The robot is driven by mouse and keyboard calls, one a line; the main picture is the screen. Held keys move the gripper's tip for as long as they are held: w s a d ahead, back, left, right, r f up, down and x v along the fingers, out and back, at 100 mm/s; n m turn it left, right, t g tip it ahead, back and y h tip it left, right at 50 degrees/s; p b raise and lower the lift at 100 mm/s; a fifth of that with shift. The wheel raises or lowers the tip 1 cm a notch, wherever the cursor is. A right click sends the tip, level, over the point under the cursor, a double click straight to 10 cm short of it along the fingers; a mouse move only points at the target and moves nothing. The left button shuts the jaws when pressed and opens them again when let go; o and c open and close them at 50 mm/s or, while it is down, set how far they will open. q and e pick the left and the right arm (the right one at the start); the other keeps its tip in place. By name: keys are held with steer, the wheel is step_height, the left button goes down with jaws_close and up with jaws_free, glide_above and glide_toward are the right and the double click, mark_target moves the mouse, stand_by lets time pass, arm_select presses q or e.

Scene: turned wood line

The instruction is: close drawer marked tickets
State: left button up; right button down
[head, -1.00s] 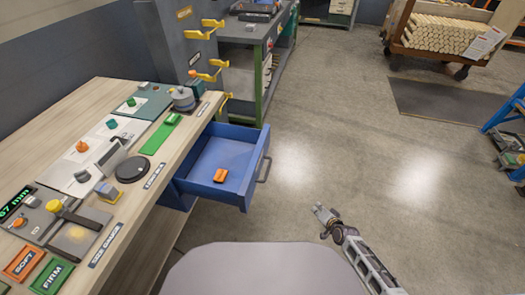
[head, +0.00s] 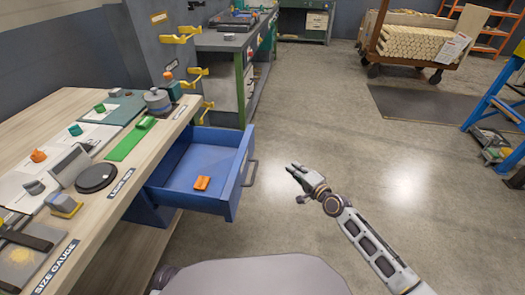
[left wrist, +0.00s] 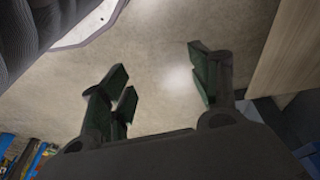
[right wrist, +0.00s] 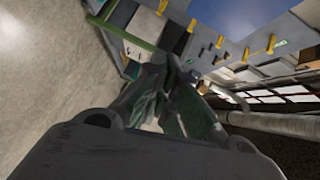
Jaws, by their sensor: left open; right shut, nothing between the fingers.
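A blue drawer (head: 204,203) stands pulled out from under the wooden workbench (head: 97,237), with a dark bar handle (head: 250,172) on its front. An orange block (head: 202,183) lies inside it. No label on the drawer front can be read from here. My right gripper (head: 293,170) is shut and empty, to the right of the handle and apart from it. In the right wrist view its fingers (right wrist: 172,100) are together. My left gripper does not show in the head view. In the left wrist view its fingers (left wrist: 160,85) are spread apart with nothing between them.
The bench top holds a green strip (head: 130,138), a black round disc (head: 96,177) and several small coloured blocks. A grey column with yellow hooks (head: 183,36) stands behind the drawer. A blue stand (head: 495,95) is at the far right.

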arm_select(q)
steer(key=v, duration=0.1)
steer(key=b+v, duration=0.2)
steer(key=shift+w+d+r, duration=0.15)
steer(key=shift+d, duration=0.15)
arm_select(e)
step_height(320, 180, up, 6)
steer(key=a+y, duration=0.1)
steer(key=a, duration=0.1)
steer(key=shift+s+a+f+m+t+y, duration=0.25)
steer(key=shift+a+m+t+y, duration=0.15)
steer(key=shift+w, duration=0.1)
arm_select(q)
steer(key=shift+r+b, duration=0.3)
steer(key=shift+b, duration=0.2)
arm_select(e)
steer(key=s+a+x, duration=0.1)
steer(key=a+x, duration=0.1)
steer(key=x, duration=1)
steer(key=shift+a, duration=0.4)
arm_select(q)
steer(key=shift+r, duration=0.1)
arm_select(e)
steer(key=shift+w, duration=0.1)
steer(key=shift+a, duration=0.1)
